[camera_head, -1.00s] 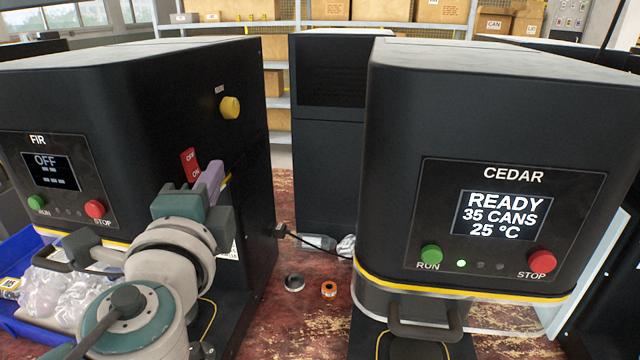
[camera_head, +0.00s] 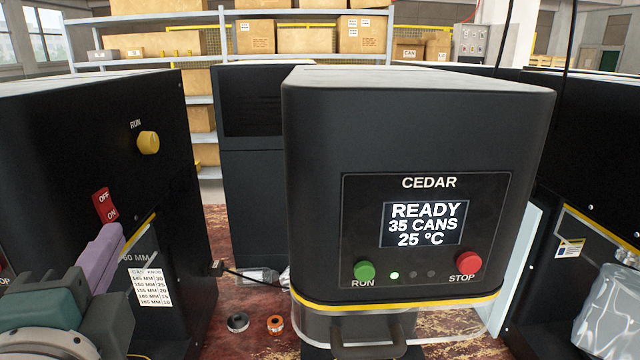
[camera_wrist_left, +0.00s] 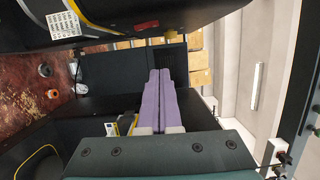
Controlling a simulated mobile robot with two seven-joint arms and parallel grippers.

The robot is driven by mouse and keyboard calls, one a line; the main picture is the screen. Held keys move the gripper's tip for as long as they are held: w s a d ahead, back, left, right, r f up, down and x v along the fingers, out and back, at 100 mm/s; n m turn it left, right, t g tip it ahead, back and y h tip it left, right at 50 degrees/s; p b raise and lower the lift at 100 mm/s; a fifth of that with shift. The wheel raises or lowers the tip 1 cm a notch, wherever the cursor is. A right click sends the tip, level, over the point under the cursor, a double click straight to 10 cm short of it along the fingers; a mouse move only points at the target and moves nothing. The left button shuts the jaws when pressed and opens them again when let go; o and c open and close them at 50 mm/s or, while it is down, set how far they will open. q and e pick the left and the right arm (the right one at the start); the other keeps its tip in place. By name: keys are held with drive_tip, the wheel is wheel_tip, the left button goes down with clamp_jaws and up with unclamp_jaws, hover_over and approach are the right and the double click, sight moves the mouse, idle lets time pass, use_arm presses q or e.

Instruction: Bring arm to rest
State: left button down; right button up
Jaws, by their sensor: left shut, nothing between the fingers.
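My left gripper (camera_head: 112,238) is at the lower left of the head view, beside the dark side of the left machine (camera_head: 85,120). Its lilac fingers are shut with nothing between them. They also show together in the left wrist view (camera_wrist_left: 160,78). The fingers are just below the red OFF/ON switch (camera_head: 104,205) in the picture; whether they touch the machine I cannot tell. The rest of the arm is mostly cut off by the frame. My right gripper is not in view.
The CEDAR machine (camera_head: 420,120) stands at centre; its screen (camera_head: 424,224) reads READY, 35 CANS, 25 °C. A grey ring (camera_head: 238,322) and an orange ring (camera_head: 275,324) lie on the worn red surface between the machines. A clear bag (camera_head: 608,310) is at right.

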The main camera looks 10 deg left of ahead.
use_arm(q)
drive_tip(key=s+a+f+n+g+h, duration=0.1)
drive_tip(key=s+a+f+n+g, duration=0.3)
drive_tip(key=s+f+n+g, duration=0.5)
drive_tip(key=s+d+f+n+g+h, duration=0.2)
drive_tip(key=s+d+g+h, duration=0.1)
drive_tip(key=s+d+h, duration=0.65)
wheel_tip(320, 180, up, 29)
drive_tip(key=d+y+p, duration=0.1)
drive_tip(key=y+p, duration=0.1)
drive_tip(key=p, duration=2.7)
drive_tip(key=shift+w+d+r, duration=0.2)
drive_tip(key=shift+w+d, duration=0.1)
drive_tip(key=shift+w, duration=0.15)
drive_tip(key=shift+f, duration=0.1)
